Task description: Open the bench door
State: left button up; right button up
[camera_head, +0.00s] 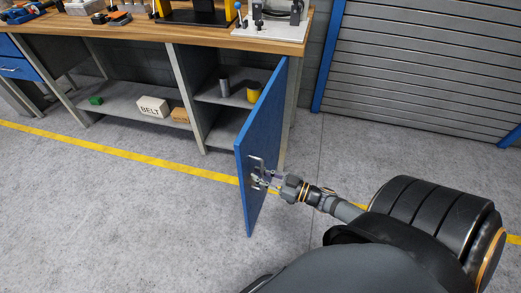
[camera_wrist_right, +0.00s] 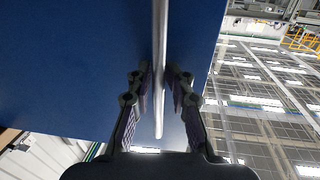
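The blue bench door (camera_head: 262,140) stands swung out from the bench, with the compartment behind it showing its shelf. A metal bar handle (camera_head: 257,168) is on the door's face near its free edge. My right gripper (camera_head: 262,178) is at this handle. In the right wrist view the handle bar (camera_wrist_right: 160,40) runs between the two fingers of the right gripper (camera_wrist_right: 160,85), whose tips close in on both sides of it. The blue door panel (camera_wrist_right: 70,60) fills the left of that view. My left gripper is not in view.
The wooden-topped bench (camera_head: 150,28) carries tools and fixtures. Its shelves hold a box marked BELT (camera_head: 152,107), a green block (camera_head: 95,100), a grey cylinder (camera_head: 224,87) and a yellow cylinder (camera_head: 253,91). A roller shutter (camera_head: 430,70) stands at right. The floor in front is clear.

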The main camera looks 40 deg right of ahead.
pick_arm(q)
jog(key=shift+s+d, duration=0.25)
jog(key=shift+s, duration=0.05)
pick_arm(e)
jog(key=v, duration=1.2)
